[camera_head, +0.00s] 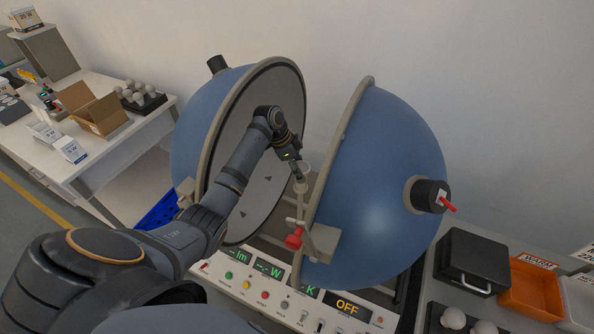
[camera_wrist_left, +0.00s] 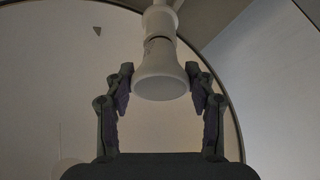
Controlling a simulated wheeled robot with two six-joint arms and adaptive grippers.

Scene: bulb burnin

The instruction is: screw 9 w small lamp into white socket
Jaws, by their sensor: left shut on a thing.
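My left gripper (camera_head: 296,168) reaches between the two halves of the open blue sphere, at the top of a pale upright post (camera_head: 303,207). In the left wrist view its fingers (camera_wrist_left: 160,90) stand on either side of a white flared lamp body (camera_wrist_left: 161,72) and are shut on it. The lamp's narrow end meets a white cylindrical socket (camera_wrist_left: 159,20), with a thin dark line between them. I cannot tell how deep the lamp sits in it. In the head view the gripper mostly hides the lamp. My right gripper is not in view.
The right blue half-sphere (camera_head: 385,180) stands close beside my arm. Below is a control panel with an OFF display (camera_head: 347,305). A cardboard box (camera_head: 95,108) and a dark tray of bulbs (camera_head: 140,97) stand on the left table. An orange bin (camera_head: 533,288) and black case (camera_head: 472,270) are right.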

